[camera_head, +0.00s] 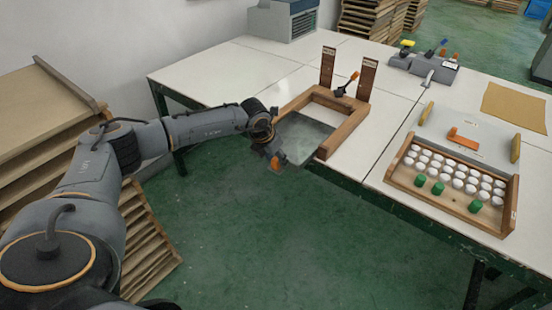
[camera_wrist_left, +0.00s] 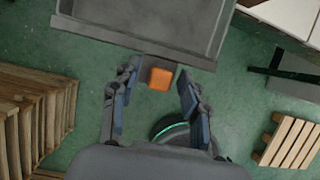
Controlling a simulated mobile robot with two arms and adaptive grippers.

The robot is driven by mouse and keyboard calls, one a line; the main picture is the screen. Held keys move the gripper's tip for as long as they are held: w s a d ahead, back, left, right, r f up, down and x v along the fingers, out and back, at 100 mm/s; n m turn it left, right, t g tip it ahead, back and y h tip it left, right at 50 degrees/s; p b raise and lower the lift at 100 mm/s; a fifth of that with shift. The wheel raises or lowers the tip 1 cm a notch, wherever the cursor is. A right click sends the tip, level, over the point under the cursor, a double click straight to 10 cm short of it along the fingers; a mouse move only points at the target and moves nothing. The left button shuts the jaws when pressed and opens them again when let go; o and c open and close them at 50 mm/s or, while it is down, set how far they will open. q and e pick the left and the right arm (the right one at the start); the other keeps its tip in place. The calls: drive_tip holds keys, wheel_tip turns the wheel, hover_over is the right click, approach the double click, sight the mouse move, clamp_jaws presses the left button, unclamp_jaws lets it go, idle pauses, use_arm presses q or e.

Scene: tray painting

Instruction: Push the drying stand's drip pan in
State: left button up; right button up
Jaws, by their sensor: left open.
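The drying stand (camera_head: 347,128) is a wooden U-shaped frame with two dark uprights, near the front edge of the white table. Its grey drip pan (camera_head: 304,139) sticks out of the frame past the table edge. The pan also fills the top of the left wrist view (camera_wrist_left: 133,38). An orange handle (camera_wrist_left: 160,78) is at the pan's outer side. My left gripper (camera_head: 270,150) is at that outer side, open, with the handle between its spread fingers in the wrist view. I cannot tell whether a finger touches it. My right gripper is not in view.
A wooden tray of white and green pots (camera_head: 455,180) sits at the right of the table. A small dark tool with an orange tip (camera_head: 345,86) is between the uprights. Grey holders (camera_head: 425,66) stand farther back. Pallets (camera_head: 150,240) are stacked at left; green floor lies below.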

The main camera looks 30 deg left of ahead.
use_arm(q)
drive_tip(key=shift+w+f, duration=0.1)
drive_tip(key=shift+f, duration=0.25)
clamp_jaws()
